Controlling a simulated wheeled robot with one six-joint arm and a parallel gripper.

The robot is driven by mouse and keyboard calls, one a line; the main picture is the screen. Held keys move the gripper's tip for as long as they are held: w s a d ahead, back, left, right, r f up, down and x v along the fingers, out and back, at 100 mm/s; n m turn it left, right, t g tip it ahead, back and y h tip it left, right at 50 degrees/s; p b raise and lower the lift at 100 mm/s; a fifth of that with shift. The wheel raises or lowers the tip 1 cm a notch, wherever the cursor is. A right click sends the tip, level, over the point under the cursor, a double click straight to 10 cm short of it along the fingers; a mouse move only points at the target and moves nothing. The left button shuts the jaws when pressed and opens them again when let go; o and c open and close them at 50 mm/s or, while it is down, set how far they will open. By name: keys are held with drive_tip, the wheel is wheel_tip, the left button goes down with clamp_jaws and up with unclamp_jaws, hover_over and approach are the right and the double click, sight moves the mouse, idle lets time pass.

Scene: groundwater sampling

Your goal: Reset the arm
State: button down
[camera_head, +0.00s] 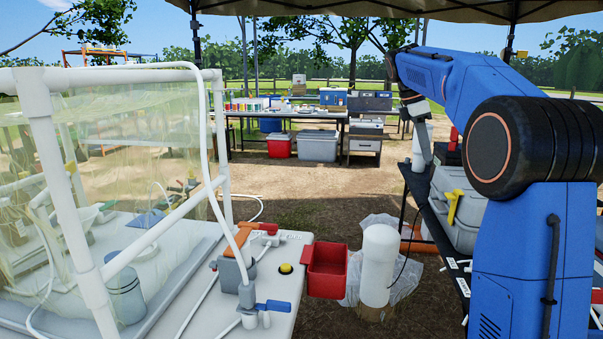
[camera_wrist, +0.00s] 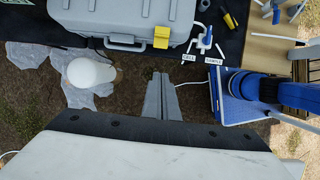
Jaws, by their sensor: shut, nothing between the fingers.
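My arm is blue and black and reaches out from the right side of the head view, bent at a large black joint. My gripper (camera_wrist: 161,80) shows in the wrist view as two grey fingers lying together, with nothing between them. In the head view the wrist end hangs beyond the elbow, above the dark table on the right, and its fingers are small there. In the wrist view the fingers hang over bare ground between a white cylinder and my blue base. They appear clear of the grey case (camera_wrist: 125,17).
The dark table on the right holds a grey case (camera_head: 457,205) with a yellow latch. A white cylinder (camera_head: 380,262) stands left of it, near a red bin (camera_head: 327,270). A clear-sided frame tent (camera_head: 150,160) fills the left. Open ground lies between.

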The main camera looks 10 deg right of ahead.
drive_tip(key=s+a+f+m+t+y, duration=0.1)
drive_tip(key=s+a+f+m, duration=0.15)
drive_tip(key=s, duration=0.45)
drive_tip(key=s+a+f+m+t, duration=0.1)
drive_tip(key=s+a+f+m, duration=0.2)
drive_tip(key=s, duration=0.4)
drive_tip(key=s+a+f+m+t+y, duration=0.1)
drive_tip(key=s+a+f+m, duration=0.2)
drive_tip(key=s, duration=0.4)
drive_tip(key=s+a+f+m+t+y, duration=0.1)
drive_tip(key=s+a+f+m, duration=0.2)
drive_tip(key=s+f, duration=0.6)
drive_tip(key=s+a+f+m+t, duration=0.1)
drive_tip(key=s+a+f+m, duration=0.2)
drive_tip(key=s+f, duration=0.5)
drive_tip(key=shift+s+a+f+t+y, duration=0.4)
drive_tip(key=shift+s+a, duration=0.4)
drive_tip(key=shift+a, duration=0.05)
